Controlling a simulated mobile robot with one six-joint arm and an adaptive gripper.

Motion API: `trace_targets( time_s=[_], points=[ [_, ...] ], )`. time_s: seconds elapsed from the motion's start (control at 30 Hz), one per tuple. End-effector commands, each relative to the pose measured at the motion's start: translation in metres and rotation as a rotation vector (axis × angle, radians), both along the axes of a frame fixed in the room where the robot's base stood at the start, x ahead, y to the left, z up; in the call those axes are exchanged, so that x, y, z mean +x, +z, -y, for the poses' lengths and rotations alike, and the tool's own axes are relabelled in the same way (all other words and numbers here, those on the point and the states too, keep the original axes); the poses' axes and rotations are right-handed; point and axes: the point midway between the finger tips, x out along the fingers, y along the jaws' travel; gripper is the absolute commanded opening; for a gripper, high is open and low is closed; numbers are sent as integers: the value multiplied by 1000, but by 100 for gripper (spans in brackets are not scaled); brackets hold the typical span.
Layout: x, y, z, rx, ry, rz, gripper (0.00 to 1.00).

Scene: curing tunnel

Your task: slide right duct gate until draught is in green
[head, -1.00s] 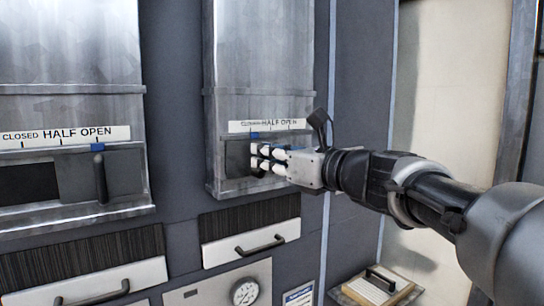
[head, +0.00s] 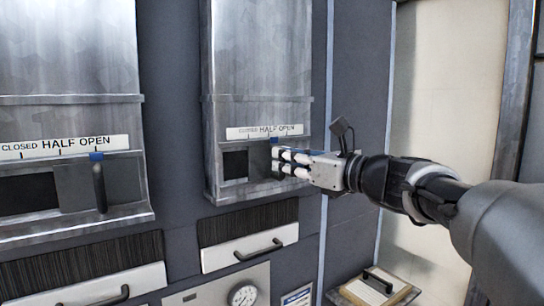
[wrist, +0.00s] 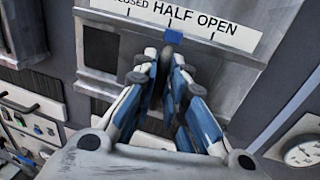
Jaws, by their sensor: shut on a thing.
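The right duct gate (head: 259,162) sits in a slot low on the right metal duct. A dark opening (head: 235,165) shows to its left. My gripper (head: 275,162) is shut on the gate's upright dark handle (wrist: 163,70), which is mostly hidden by the fingers in the head view. The gate's blue pointer (wrist: 174,37) stands below the HALF OPEN lettering on the white scale (head: 264,131), near its middle tick.
The left duct gate has its own handle (head: 99,188) and blue pointer (head: 96,156), with a dark opening at its left. A drawer with a black handle (head: 259,249) is below the right duct. A clipboard-like item (head: 374,287) lies at lower right.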

Motion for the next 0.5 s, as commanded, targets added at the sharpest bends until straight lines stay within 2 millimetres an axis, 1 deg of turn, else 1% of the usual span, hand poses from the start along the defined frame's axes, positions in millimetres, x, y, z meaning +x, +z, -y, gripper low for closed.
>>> trace_targets(
  time_s=[0.03,0.1,0.37,0.4,0.5],
  points=[
    [4,4,7,3,-6,3,0],
    [6,3,9,4,-4,4,0],
    [5,3,9,4,-1,4,0],
    [5,3,8,4,-1,4,14],
    [5,2,8,4,0,4,20]
  ],
)
